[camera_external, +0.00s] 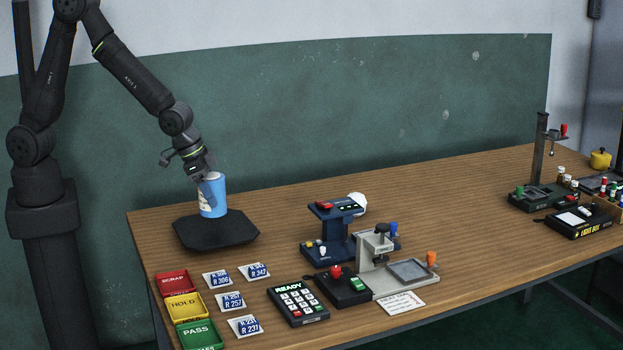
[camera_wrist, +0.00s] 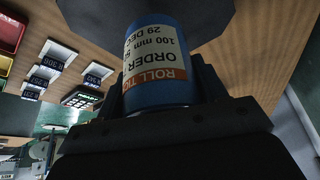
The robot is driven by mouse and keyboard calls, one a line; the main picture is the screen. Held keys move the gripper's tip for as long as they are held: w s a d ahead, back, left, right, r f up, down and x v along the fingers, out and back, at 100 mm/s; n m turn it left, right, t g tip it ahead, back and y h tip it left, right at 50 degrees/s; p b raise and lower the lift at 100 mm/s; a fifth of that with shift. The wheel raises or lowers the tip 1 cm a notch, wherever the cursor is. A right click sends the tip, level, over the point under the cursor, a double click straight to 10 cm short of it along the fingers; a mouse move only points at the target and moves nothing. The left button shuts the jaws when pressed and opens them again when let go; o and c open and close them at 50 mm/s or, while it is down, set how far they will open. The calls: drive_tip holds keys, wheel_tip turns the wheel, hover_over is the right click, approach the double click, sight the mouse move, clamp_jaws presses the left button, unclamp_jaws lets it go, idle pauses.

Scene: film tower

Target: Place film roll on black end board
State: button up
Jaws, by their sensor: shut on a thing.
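The film roll (camera_external: 213,194) is a blue cylinder with a pale label, upright at the left end of the table. It is at the black end board (camera_external: 216,236), an eight-sided dark plate; I cannot tell whether its base touches the board. My gripper (camera_external: 207,187) comes down from above and is shut on the roll. In the wrist view the roll (camera_wrist: 158,92) sits between the fingers of my gripper (camera_wrist: 160,98), its white and orange label facing the camera. The black board (camera_wrist: 150,22) shows beyond the roll's far end.
Red, yellow and green trays (camera_external: 187,307) stand at the table's front left. Several numbered cards (camera_external: 230,301) and a keypad (camera_external: 298,304) lie beside them. A blue device (camera_external: 333,232) and a grey press (camera_external: 385,262) stand mid-table. The table's back middle is clear.

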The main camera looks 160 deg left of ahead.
drive_tip(key=shift+f, duration=2)
drive_tip(key=shift+f, duration=0.1)
drive_tip(key=o, duration=1.2)
drive_tip(key=shift+f, duration=0.1)
drive_tip(key=v, duration=1.2)
drive_tip(key=shift+s+d, duration=0.1)
drive_tip(key=x, duration=1.2)
